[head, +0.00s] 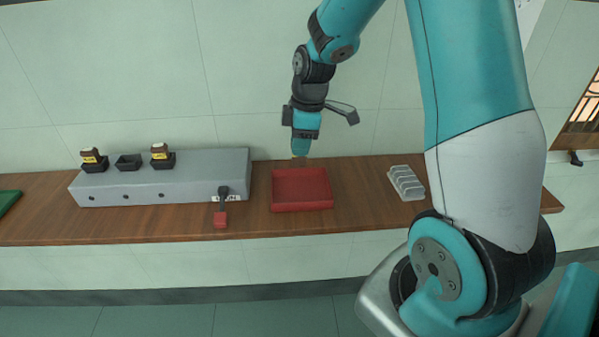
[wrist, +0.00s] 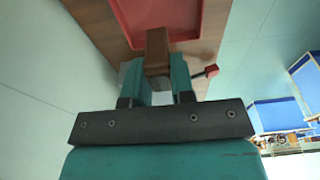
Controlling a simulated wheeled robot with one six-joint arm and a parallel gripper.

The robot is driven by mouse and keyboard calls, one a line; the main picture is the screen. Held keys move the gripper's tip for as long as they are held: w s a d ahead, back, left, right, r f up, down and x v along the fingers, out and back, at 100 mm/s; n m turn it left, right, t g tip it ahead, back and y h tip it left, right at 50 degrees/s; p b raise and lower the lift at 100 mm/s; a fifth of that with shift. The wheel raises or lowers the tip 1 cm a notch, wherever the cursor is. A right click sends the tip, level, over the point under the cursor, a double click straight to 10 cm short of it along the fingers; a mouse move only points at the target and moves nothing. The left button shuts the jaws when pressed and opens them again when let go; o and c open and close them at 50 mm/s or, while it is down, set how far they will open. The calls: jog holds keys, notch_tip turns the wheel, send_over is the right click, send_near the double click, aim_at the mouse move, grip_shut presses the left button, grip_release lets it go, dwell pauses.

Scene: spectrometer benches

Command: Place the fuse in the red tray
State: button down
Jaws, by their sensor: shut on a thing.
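My gripper (head: 301,148) points down, shut on the fuse, above the back edge of the red tray (head: 302,190). In the wrist view the fuse (wrist: 157,42) is a brown block between the two teal fingers (wrist: 160,75). Only a small tip of it shows below the fingers in the head view. The red tray (wrist: 190,12) also shows at the top of the wrist view, just beyond the fuse. The tray lies flat on the wooden bench and looks empty.
A grey box (head: 170,187) left of the tray carries two yellow-banded fuses in black sockets, with an empty socket (head: 128,161) between them. A red-ended lever (head: 221,218) projects from its front. A pale slotted rack (head: 406,183) stands right of the tray. A green tray (head: 8,200) is far left.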

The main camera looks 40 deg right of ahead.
notch_tip(320, 180, down, 9)
jog(key=shift+p, duration=0.4)
jog(key=c, duration=1)
grip_release()
jog(key=shift+f, duration=0.1)
jog(key=r, duration=0.4)
jog(key=r+b, duration=0.1)
jog(key=r, duration=0.3)
jog(key=s+r+b, duration=0.1)
jog(key=r, duration=0.3)
jog(key=shift+s+d+r, duration=0.1)
jog(key=shift+d+r, duration=0.05)
jog(key=shift+d, duration=0.25)
jog(key=s+a+r+m+y, duration=0.1)
jog(key=s+a+r, duration=0.1)
jog(key=s+a, duration=0.5)
jog(key=s+a+r+m, duration=0.1)
jog(key=s+a+r, duration=0.2)
jog(key=s+a, duration=0.4)
jog(key=s+a+r+m+g+y, duration=0.1)
jog(key=s+a+r+m, duration=0.1)
jog(key=s+a, duration=0.5)
jog(key=shift+a+r+y, duration=0.15)
jog(key=shift+a+r, duration=0.1)
jog(key=shift+a, duration=0.35)
jog(key=shift+a+r+y, duration=0.15)
jog(key=shift+a+r, duration=0.1)
jog(key=shift+a, duration=0.35)
